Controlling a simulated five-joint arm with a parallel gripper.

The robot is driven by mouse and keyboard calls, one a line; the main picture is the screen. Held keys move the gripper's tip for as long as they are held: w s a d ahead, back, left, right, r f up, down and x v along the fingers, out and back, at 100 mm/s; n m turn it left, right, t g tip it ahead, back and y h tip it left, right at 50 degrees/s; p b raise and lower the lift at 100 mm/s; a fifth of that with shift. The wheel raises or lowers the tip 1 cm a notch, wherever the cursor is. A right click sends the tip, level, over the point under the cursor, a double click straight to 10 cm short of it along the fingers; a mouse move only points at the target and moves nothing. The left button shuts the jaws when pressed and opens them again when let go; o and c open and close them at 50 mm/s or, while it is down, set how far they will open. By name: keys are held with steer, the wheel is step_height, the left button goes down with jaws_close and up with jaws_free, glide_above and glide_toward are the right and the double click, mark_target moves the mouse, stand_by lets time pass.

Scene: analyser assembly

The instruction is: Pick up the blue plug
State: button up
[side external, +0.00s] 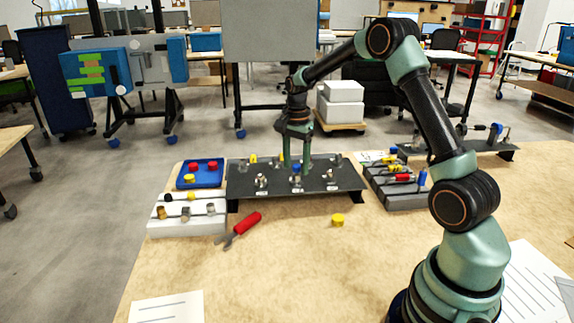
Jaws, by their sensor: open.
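My gripper (297,166) points straight down over the dark raised panel (335,184) in the middle of the table. Its two green fingers are apart, one on each side of a small blue piece (296,168), which looks like the blue plug on the panel. The piece is small, and I cannot tell whether the fingers touch it. Another blue piece (422,178) stands upright at the right end of the grey rack (400,199).
Several metal fittings stand on the panel. A red-handled tool (240,229) and a yellow cap (337,220) lie in front.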

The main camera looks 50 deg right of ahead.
jaws_close()
steer(key=shift+r, duration=0.15)
